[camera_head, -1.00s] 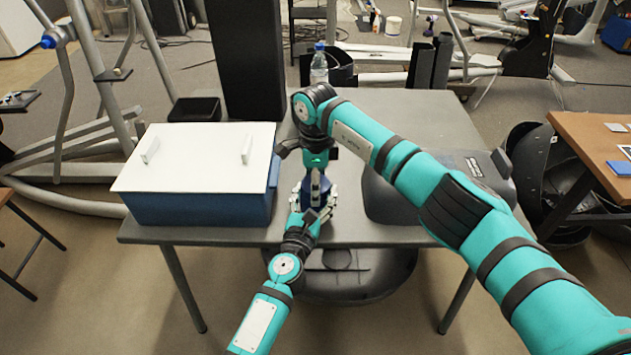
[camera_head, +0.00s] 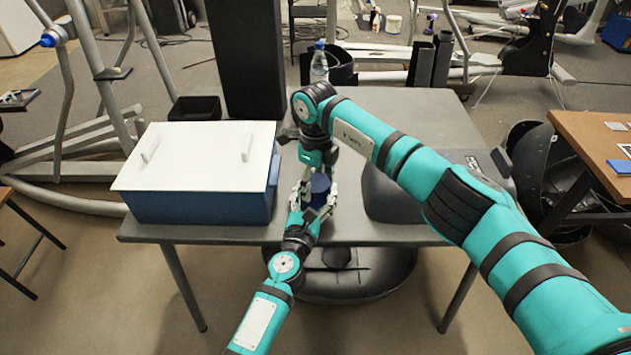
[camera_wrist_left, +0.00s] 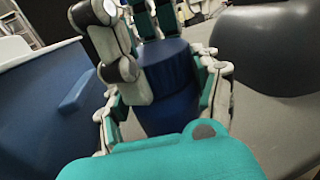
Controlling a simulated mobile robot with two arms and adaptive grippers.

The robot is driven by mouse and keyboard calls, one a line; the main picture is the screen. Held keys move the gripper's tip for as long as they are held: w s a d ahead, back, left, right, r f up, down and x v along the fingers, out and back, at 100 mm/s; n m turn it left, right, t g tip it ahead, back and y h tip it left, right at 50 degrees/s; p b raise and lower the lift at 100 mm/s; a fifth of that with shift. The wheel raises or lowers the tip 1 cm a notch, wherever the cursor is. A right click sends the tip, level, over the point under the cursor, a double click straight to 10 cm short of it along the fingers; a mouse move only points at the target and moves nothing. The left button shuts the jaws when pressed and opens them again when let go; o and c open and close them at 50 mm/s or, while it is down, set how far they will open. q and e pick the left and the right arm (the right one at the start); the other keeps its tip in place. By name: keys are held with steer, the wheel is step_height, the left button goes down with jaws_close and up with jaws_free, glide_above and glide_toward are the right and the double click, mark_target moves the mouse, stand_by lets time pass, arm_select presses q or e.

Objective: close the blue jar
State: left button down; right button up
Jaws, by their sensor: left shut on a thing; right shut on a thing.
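The blue jar (camera_head: 319,190) stands near the front edge of the grey table; it also shows in the left wrist view (camera_wrist_left: 172,112). Its blue lid (camera_wrist_left: 167,57) is on top, in line with the body. I cannot tell whether it is fully seated. My left gripper (camera_head: 315,208) is shut on the jar body from the front, with fingers on both sides in the left wrist view (camera_wrist_left: 165,105). My right gripper (camera_head: 319,177) comes down from above and is shut at the lid. Its fingers partly hide the lid and jar.
A blue box (camera_head: 200,208) with a white lid (camera_head: 195,160) stands close on the left. A dark rounded object (camera_head: 390,205) lies close on the right. A bottle (camera_head: 319,65) stands at the back edge. The grey table (camera_head: 420,115) is clear at the back right.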

steer(key=shift+d, duration=0.1)
steer(key=o, duration=1.3)
steer(key=shift+r, duration=2.3)
steer(key=shift+c, duration=0.4)
step_height(320, 180, up, 2)
steer(key=n, duration=0.3)
steer(key=shift+n, duration=0.3)
steer(key=n, duration=0.1)
steer(key=r+n, duration=0.1)
steer(key=shift+r+n, duration=0.25)
steer(key=shift+n, duration=0.05)
